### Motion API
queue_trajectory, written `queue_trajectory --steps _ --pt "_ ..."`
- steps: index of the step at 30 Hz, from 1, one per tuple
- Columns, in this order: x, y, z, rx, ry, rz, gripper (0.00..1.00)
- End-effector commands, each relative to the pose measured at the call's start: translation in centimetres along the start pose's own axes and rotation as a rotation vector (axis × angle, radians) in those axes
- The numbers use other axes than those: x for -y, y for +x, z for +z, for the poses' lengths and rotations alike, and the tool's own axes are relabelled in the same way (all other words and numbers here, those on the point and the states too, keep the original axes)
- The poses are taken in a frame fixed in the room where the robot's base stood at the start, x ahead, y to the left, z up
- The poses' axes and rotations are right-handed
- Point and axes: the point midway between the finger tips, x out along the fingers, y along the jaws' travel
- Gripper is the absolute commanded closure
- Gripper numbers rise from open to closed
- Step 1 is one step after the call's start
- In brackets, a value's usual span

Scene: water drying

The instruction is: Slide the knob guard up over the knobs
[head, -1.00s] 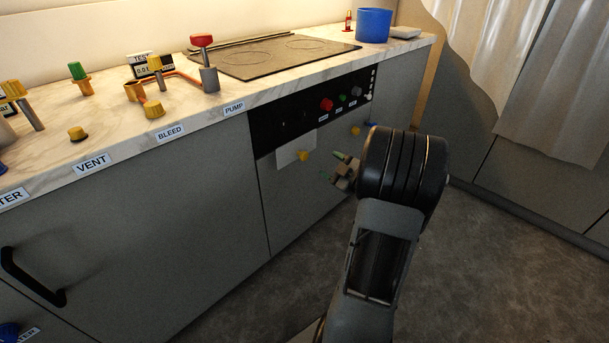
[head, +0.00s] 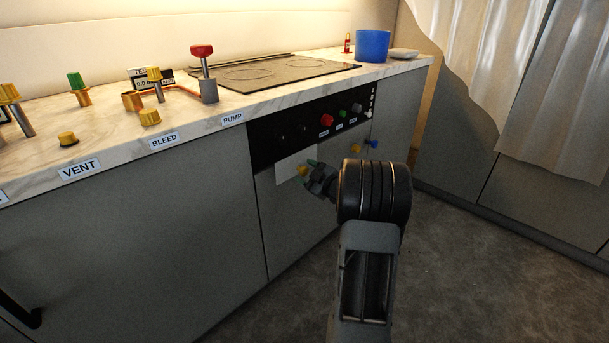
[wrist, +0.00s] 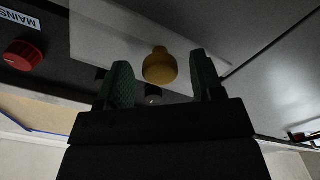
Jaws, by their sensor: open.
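The knob guard (head: 287,168) is a pale flat plate on the cabinet front, at and just below the lower edge of the black control panel (head: 272,130). Its yellow knob (head: 302,170) sticks out from it. In the wrist view the guard (wrist: 105,35) looks grey, with the yellow knob (wrist: 160,66) in front of it. My gripper (head: 309,172) is at the yellow knob. In the wrist view its two green fingers (wrist: 160,82) stand apart, one on each side of the knob, with gaps visible.
Red (head: 327,120), green (head: 340,114) and grey (head: 357,108) knobs sit on the panel, right of the guard. Another yellow knob (head: 356,148) and a blue knob (head: 373,144) are on the cabinet further right. The counter (head: 110,135) overhangs above. Floor to the right is clear.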

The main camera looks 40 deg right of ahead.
Motion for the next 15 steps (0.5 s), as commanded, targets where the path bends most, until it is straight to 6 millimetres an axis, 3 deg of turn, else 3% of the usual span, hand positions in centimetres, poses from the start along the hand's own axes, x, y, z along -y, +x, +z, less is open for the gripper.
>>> queue_trajectory --steps 6,15 --pt "0.04 1.08 -0.03 -0.001 0.0 0.0 0.39" --pt "0.0 1.14 -0.05 0.0 0.001 0.0 0.4"
